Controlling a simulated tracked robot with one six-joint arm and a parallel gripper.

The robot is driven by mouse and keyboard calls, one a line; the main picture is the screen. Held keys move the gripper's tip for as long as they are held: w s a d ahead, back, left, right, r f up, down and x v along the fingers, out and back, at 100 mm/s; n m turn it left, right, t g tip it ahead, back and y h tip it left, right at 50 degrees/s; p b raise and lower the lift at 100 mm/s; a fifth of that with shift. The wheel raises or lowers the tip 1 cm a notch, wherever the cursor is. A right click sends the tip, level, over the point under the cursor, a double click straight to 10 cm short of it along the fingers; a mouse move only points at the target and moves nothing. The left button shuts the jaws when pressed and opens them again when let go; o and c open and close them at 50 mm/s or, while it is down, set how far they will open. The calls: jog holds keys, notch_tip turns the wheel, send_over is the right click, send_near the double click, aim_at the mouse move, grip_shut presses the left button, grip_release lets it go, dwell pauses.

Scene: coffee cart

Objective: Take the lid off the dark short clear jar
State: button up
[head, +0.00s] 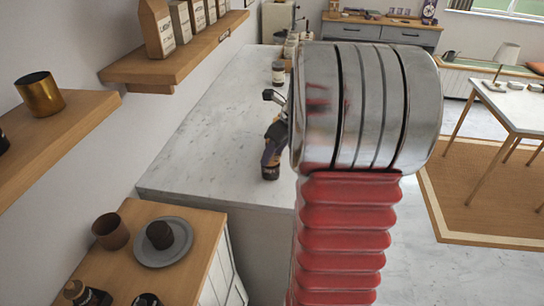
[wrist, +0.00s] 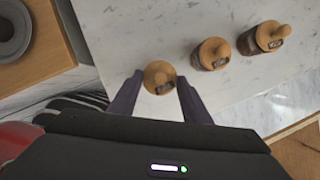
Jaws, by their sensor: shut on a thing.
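A short jar with a round wooden knobbed lid (wrist: 158,73) is between the two dark fingers of my gripper (wrist: 160,79) in the wrist view. The fingers are shut on the lid from both sides. A little of the jar's dark label (wrist: 177,93) shows beside the lid; the rest of the jar is hidden below. I cannot tell whether a gap separates lid and jar. In the head view, the dark jar (head: 270,172) is low on the marble counter, and my own arm hides much of that area.
Two more wood-lidded jars, a middle one (wrist: 211,53) and a right one (wrist: 263,37), stand on the marble counter (head: 205,145). A wooden cabinet top (head: 205,215) with a cup (head: 110,231) and grey plate (head: 145,255) is at the near left. Wall shelves (head: 180,62) hang above.

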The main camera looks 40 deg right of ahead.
aim_at(273, 159)
notch_tip(273, 159, up, 9)
jog(key=shift+r, duration=0.2)
jog(key=shift+f, duration=0.1)
dwell(0.6)
